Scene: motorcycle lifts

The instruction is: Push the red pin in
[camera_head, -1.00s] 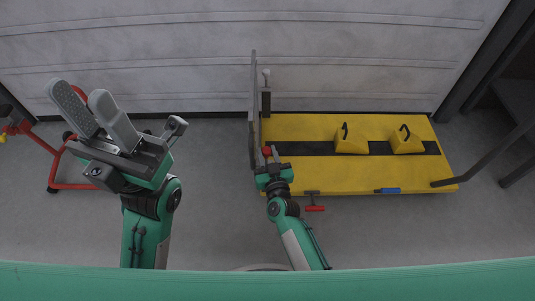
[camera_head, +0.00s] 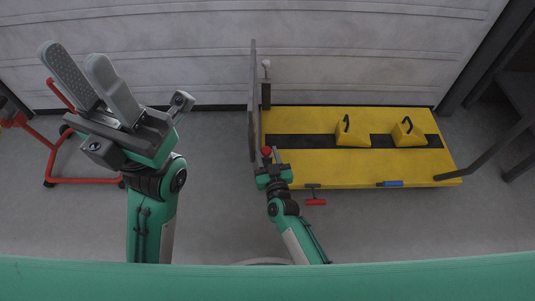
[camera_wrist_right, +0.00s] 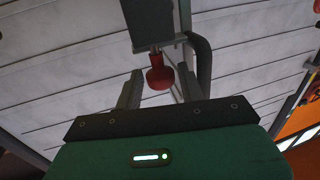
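The red pin has a round red knob (camera_head: 266,150), seen at the left end of the yellow lift platform (camera_head: 310,171), beside an upright grey plate. In the right wrist view the red knob (camera_wrist_right: 159,76) sits on a short stem under a dark grey block (camera_wrist_right: 149,22). My right gripper (camera_wrist_right: 160,70) is open, one finger on each side of the knob. Gaps show between the knob and both fingers. In the head view my right gripper (camera_head: 272,159) is small and partly unclear near the knob. My left gripper (camera_head: 75,55) is open and empty, far left.
Two yellow wedge blocks (camera_head: 352,136) with black hooks stand on the platform. A red handle (camera_head: 315,202) and a blue one (camera_head: 391,184) show at its front edge. A red frame (camera_head: 85,181) stands behind my left arm. Floor between the arms is clear.

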